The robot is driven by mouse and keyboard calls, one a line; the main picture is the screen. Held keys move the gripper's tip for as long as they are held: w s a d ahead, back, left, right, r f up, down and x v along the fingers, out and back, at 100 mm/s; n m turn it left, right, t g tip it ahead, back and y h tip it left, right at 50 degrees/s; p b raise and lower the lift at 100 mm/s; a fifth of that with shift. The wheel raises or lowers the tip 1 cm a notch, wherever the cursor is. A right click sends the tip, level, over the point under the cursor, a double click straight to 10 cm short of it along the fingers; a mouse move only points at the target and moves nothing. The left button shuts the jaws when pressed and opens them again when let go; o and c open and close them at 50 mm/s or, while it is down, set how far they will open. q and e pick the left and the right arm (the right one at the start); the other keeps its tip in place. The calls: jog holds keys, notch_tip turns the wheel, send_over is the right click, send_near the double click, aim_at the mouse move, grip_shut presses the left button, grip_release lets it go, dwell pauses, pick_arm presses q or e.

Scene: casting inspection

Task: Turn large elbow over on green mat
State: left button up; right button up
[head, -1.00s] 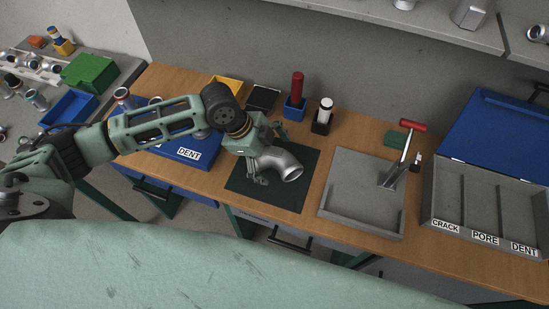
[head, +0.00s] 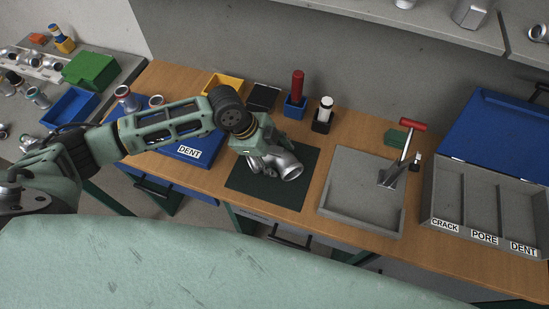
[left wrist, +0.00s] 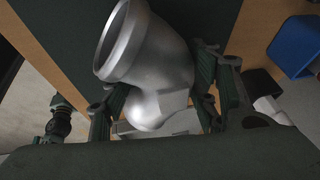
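The large elbow (head: 287,168) is a silver-grey bent pipe over the green mat (head: 293,201), its open end facing right in the head view. My left gripper (head: 266,156) is at its left end. In the left wrist view the elbow (left wrist: 150,65) lies between the two fingers of the gripper (left wrist: 160,98), which appear to press on both sides of it. The fingertips are mostly hidden in the head view. I cannot tell whether the elbow rests on the mat or is just clear of it. My right gripper is not in view.
Right of the mat stands a grey tray (head: 326,200) with a red-handled lever (head: 408,140). Farther right is a box (head: 440,211) labelled CRACK, PORE and DENT. Behind the mat are a blue holder (head: 295,108) and a black holder (head: 321,124).

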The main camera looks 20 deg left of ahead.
aim_at(278, 155)
pick_arm(q)
jog(key=shift+s+f, duration=0.4)
jog(key=shift+s, duration=0.2)
jog(key=c, duration=0.6)
grip_shut()
jog(key=shift+d+r, duration=0.1)
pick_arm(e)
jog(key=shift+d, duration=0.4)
pick_arm(q)
jog(key=shift+w+r, duration=0.1)
jog(key=shift+r, duration=0.35)
jog(key=r, duration=0.2)
jog(key=r+b, duration=0.1)
jog(key=shift+w+d+r, duration=0.1)
jog(key=shift+w+r, duration=0.1)
jog(key=shift+r, duration=0.15)
jog(key=s+d+r+b, duration=0.1)
jog(key=d+r, duration=0.6)
jog(key=d, duration=0.4)
jog(key=shift+s+d+b, duration=0.15)
jog(key=shift+s+b, duration=0.15)
jog(key=shift+b, duration=0.1)
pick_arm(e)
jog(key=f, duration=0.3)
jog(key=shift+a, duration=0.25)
